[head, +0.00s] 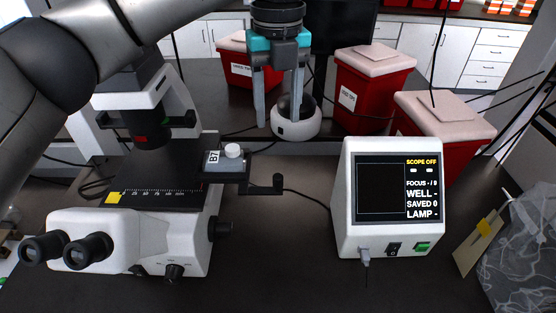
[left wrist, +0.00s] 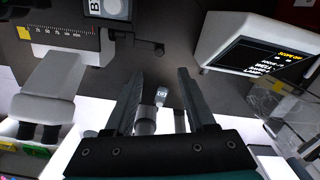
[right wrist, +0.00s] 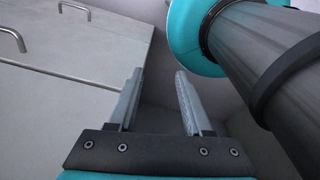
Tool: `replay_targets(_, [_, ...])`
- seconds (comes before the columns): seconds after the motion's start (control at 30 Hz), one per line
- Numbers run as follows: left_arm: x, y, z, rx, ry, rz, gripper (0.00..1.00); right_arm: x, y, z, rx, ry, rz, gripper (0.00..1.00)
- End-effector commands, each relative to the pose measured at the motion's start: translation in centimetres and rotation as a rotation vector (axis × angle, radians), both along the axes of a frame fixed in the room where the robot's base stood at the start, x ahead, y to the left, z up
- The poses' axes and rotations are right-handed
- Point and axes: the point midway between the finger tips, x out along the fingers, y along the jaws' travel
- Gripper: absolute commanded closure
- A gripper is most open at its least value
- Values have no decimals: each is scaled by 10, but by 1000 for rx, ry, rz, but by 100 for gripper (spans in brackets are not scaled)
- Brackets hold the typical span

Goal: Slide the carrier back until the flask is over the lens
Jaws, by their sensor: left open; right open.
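The carrier (head: 227,174) sits at the right end of the dark microscope stage (head: 170,170), to the right of the black optics column (head: 152,134). A dark hooked handle (head: 265,188) sticks out at its right. On it is a piece labelled B7 (head: 213,158) with a round white knob or cap, seemingly the flask. I cannot make out the lens. My left gripper (head: 279,118) is open and empty, up and to the right of the carrier. The carrier's handle also shows ahead of it in the left wrist view (left wrist: 150,47). My right gripper (right wrist: 158,75) is open and empty, facing grey panels.
A white monitor box (head: 345,230) reading SCOPE OFF stands to the right of the microscope. A round white device (head: 297,127) is behind the left gripper. Red bins (head: 360,98) line the back. The dark bench between microscope and monitor is mostly clear, apart from a cable.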

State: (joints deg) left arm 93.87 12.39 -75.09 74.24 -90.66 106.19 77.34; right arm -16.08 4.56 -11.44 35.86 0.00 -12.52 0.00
Motion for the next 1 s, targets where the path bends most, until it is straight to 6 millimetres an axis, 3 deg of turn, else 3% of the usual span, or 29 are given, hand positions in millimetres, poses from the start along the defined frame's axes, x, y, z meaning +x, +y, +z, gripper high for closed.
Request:
replay_targets(0.17, [-1,0,-21,1,4,-1,45,-16,-1,2,-1,24,0,50])
replay_targets(0.33, [-2,0,-56,0,6,-1,45,-31,-2,7,-3,47,0,50])
replay_targets(0.7, [-2,0,-129,1,4,-1,45,-16,-1,19,-1,24,0,50])
replay_targets(1.0, [-1,0,-150,-1,1,-2,45,-15,0,22,-1,23,0,50])
